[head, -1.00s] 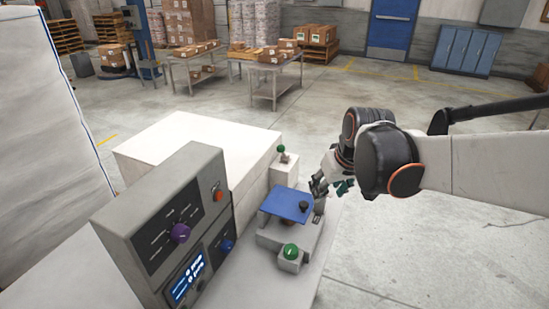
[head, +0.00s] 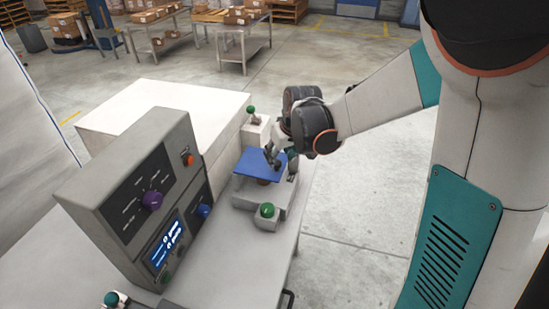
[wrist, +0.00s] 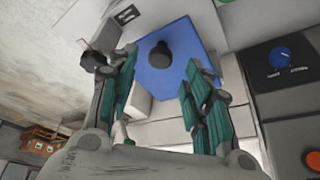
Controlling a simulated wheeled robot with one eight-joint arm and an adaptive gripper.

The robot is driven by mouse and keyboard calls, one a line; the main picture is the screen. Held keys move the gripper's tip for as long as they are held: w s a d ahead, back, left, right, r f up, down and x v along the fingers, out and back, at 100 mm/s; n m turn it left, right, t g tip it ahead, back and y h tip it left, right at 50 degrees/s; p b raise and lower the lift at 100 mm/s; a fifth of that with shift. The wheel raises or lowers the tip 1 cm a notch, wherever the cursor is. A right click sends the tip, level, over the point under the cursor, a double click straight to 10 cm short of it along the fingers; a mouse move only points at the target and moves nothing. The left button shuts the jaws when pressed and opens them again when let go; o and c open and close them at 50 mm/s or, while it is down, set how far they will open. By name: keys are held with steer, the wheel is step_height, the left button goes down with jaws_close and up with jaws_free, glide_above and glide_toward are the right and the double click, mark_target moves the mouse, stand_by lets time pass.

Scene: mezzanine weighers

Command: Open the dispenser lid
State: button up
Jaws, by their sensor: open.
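The dispenser's blue lid (head: 250,165) sits over a grey base (head: 243,199) on the bench, just right of the control panel. In the wrist view the blue lid (wrist: 183,62) shows from close up, with a round black knob (wrist: 159,54) on it. My gripper (head: 275,160) is over the lid's right part in the head view and hides the knob there. In the wrist view my gripper (wrist: 162,68) is open, with teal-padded fingers to the left and right of the knob. Whether a finger touches the knob or the lid cannot be told.
A grey control panel (head: 135,192) with a purple knob stands left of the dispenser. A green button (head: 267,210) sits in front, and a green-knobbed lever (head: 251,110) on a white block behind. A large white box (head: 165,115) fills the back left. Floor to the right is open.

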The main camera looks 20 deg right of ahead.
mark_target(278, 163)
steer(key=shift+b+x, duration=0.3)
steer(key=shift+x, duration=1.65)
steer(key=shift+c, duration=0.2)
jaws_close()
